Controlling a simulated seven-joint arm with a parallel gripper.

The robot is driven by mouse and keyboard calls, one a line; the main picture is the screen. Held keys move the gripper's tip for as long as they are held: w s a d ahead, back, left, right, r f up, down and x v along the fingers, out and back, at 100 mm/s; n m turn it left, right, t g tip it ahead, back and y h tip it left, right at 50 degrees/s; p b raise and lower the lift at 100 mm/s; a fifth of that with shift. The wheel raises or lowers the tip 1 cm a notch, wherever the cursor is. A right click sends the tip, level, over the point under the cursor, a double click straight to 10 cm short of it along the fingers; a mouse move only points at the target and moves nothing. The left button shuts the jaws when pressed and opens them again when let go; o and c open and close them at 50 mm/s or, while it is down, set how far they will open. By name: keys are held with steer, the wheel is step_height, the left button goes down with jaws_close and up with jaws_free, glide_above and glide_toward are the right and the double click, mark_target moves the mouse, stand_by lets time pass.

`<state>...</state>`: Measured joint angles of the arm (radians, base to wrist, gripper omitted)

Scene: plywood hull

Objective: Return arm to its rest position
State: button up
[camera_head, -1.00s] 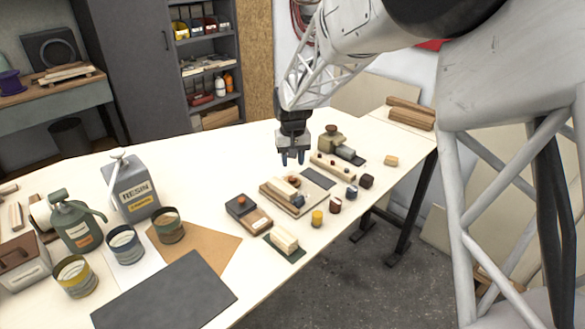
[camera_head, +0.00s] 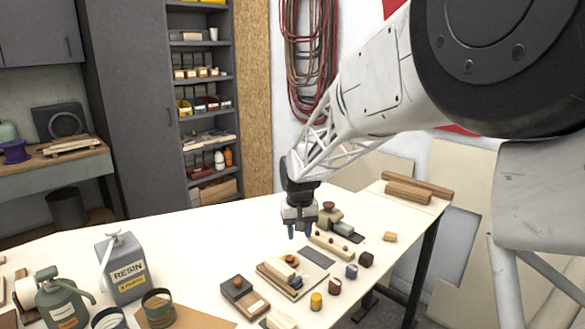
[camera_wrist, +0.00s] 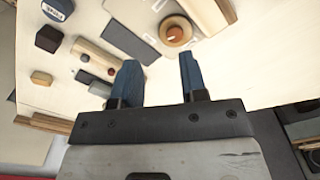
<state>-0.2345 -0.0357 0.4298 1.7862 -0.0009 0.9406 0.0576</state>
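My gripper (camera_head: 299,230) hangs above the white table (camera_head: 215,240), over its far right part. In the wrist view its two blue fingers (camera_wrist: 158,80) stand apart with nothing between them, so it is open and empty. Below and around it in the head view are a wooden block on a board (camera_head: 270,284), a dark flat rectangle (camera_head: 316,257) and a long wooden piece with dark knobs (camera_head: 330,245). In the wrist view the fingertips show near the long wooden piece (camera_wrist: 92,52) and a round wooden knob (camera_wrist: 176,32); their height above the table cannot be told.
A resin can (camera_head: 124,270), a green sprayer (camera_head: 60,300) and open tins (camera_head: 158,308) stand at the left. Small blocks, such as a yellow cylinder (camera_head: 316,301), lie near the right edge. Wood rolls (camera_head: 408,192) lie at the back right. A shelf cabinet (camera_head: 205,100) stands behind.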

steer(key=s+d+r+m+t, duration=0.1)
steer(key=s+d+r, duration=0.4)
steer(key=s, duration=0.4)
steer(key=s+d+r, duration=0.4)
steer(key=s+d, duration=0.2)
steer(key=s, duration=0.4)
steer(key=s+d, duration=0.3)
steer(key=s, duration=0.7)
steer(key=s+d+f+m+t, duration=0.1)
steer(key=s+d, duration=0.1)
steer(key=s, duration=0.8)
steer(key=shift+d, duration=0.4)
